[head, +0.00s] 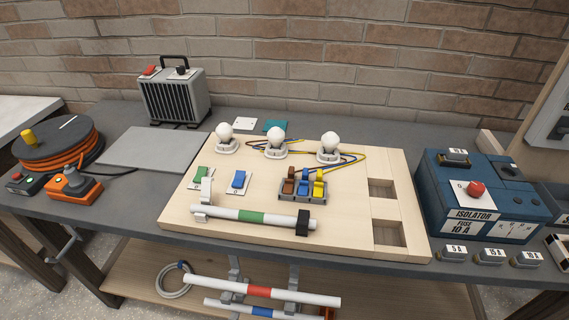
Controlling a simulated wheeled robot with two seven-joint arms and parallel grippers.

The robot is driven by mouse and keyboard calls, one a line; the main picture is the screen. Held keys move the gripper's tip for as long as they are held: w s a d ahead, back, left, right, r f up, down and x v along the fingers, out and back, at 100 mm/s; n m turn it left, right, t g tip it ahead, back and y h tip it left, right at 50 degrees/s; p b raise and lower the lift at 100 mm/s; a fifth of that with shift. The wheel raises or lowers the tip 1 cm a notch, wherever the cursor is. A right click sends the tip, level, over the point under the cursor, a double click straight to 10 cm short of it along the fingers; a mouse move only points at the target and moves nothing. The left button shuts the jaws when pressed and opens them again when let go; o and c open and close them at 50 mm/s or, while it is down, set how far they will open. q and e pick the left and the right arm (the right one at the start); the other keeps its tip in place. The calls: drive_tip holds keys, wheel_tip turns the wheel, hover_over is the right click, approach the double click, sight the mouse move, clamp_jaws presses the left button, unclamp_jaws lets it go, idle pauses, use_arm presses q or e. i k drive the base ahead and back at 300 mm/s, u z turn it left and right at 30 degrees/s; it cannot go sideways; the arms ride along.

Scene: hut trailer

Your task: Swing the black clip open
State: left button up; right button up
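The black clip (303,223) sits near the front edge of the wooden board (345,245). It is around the right part of a white tube (277,220) with a green band, and looks closed over it. A pale grey clip (206,191) stands upright at the tube's left part, rising above the tube. The tube's right end sticks out a little past the black clip. Neither of my grippers is in view.
The board also bears three white bulbs (277,135), switches (239,179), coloured levers (303,184) and two square recesses (388,234). A blue isolator box (475,195) stands at right, an orange cable reel (60,143) at left.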

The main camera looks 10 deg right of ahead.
sight(302, 222)
drive_tip(key=u, duration=1.1)
drive_tip(key=k, duration=0.55)
drive_tip(key=z, duration=1.1)
